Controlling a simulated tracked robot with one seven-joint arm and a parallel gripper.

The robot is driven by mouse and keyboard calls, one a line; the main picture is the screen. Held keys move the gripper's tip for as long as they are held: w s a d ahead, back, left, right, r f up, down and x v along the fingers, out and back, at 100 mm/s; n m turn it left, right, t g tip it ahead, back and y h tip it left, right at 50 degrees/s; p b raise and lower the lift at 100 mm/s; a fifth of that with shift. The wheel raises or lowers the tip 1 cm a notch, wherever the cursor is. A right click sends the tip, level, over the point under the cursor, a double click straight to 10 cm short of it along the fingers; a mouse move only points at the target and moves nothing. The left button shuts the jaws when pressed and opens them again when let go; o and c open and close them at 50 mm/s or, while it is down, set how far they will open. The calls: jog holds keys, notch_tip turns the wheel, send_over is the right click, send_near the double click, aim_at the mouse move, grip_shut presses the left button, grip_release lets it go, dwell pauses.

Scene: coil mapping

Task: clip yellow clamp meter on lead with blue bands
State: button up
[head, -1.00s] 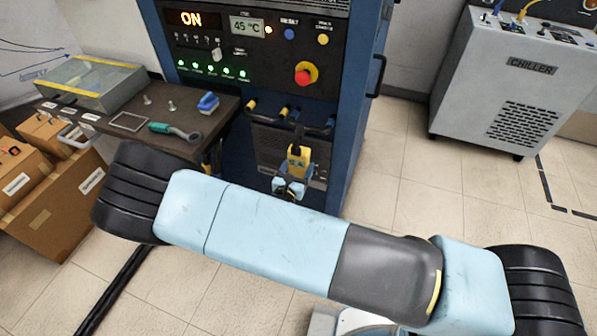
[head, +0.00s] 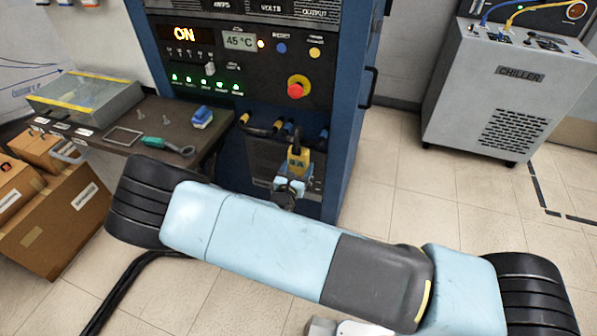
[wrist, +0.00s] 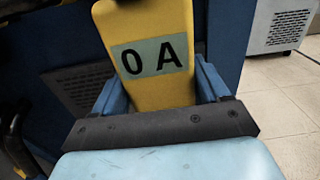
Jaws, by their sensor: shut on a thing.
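The yellow clamp meter (head: 299,160) is held upright in front of the blue cabinet. My gripper (head: 289,186) is shut on its lower body. In the wrist view the meter (wrist: 150,60) stands between the two blue fingers of my gripper (wrist: 163,88), and its display reads 0 A. The lead with blue bands (head: 324,136) is a dark loop on the cabinet front, right beside and behind the meter's dark top. I cannot tell whether the meter's jaws are around it or only near it. The meter hides part of this lead.
The lead with yellow bands (head: 260,130) is just left. A red stop knob (head: 297,87) sits above on the panel. A side table (head: 160,160) with a blue clamp and tools stands left. A chiller (head: 490,90) stands right, with clear floor between.

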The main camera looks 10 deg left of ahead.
jog(key=shift+w+d, duration=0.1)
jog(key=shift+w, duration=1.1)
jog(key=shift+f, duration=1.45)
jog(key=o, duration=1.3)
jog(key=shift+f, duration=0.1)
jog(key=shift+c, duration=0.2)
jog(key=shift+s, duration=0.15)
jog(key=s+a, duration=0.1)
jog(key=s, duration=1.2)
jog(key=shift+s, duration=0.25)
